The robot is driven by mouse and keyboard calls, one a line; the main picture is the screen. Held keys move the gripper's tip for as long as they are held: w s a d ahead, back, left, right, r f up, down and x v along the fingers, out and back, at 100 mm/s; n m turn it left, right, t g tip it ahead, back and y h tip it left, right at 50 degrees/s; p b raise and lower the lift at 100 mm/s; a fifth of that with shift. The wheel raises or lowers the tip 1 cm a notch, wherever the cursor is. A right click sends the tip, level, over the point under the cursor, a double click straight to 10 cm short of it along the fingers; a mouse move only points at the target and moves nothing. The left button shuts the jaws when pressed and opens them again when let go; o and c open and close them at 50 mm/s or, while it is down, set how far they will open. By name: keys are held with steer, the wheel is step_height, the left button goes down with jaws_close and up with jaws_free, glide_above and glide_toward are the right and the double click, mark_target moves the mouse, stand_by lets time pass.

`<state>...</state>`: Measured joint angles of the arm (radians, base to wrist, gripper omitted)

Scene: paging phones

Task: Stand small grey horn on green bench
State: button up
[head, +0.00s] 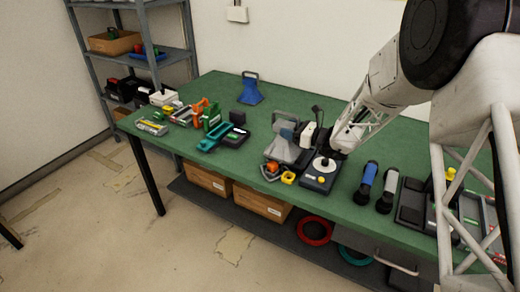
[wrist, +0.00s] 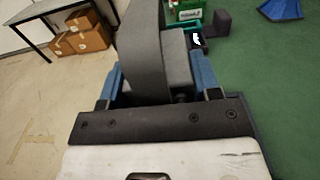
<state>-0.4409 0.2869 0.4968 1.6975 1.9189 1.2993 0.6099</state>
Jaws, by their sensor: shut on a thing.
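The small grey horn (head: 282,150) is at the middle of the green bench (head: 335,205), with its wide flared end low and its narrower end up. My gripper (head: 296,131) is shut on the grey horn near its upper part, reaching in from the right. In the wrist view the horn's grey body (wrist: 145,50) rises between my two blue-sided fingers (wrist: 158,82). The horn looks roughly upright in the head view. I cannot tell whether its lower edge touches the bench.
A dark box with a round white disc (head: 323,168) stands right of the horn, and small orange and yellow parts (head: 288,178) lie in front. A teal tool (head: 213,138) lies left. A blue horn (head: 250,90) stands at the back, with clear bench around it.

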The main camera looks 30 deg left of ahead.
steer(key=w+a+r, duration=0.1)
steer(key=w+a, duration=0.1)
steer(key=a, duration=0.5)
steer(key=w+a+r, duration=0.1)
steer(key=w+a, duration=0.2)
steer(key=a, duration=0.4)
steer(key=shift+w+r, duration=0.2)
steer(key=shift+r, duration=0.15)
steer(key=shift+a, duration=0.1)
step_height(320, 180, down, 6)
steer(key=shift+f, duration=0.15)
steer(key=shift+f, duration=1.8)
steer(key=shift+f, duration=0.2)
steer(key=o, duration=1.5)
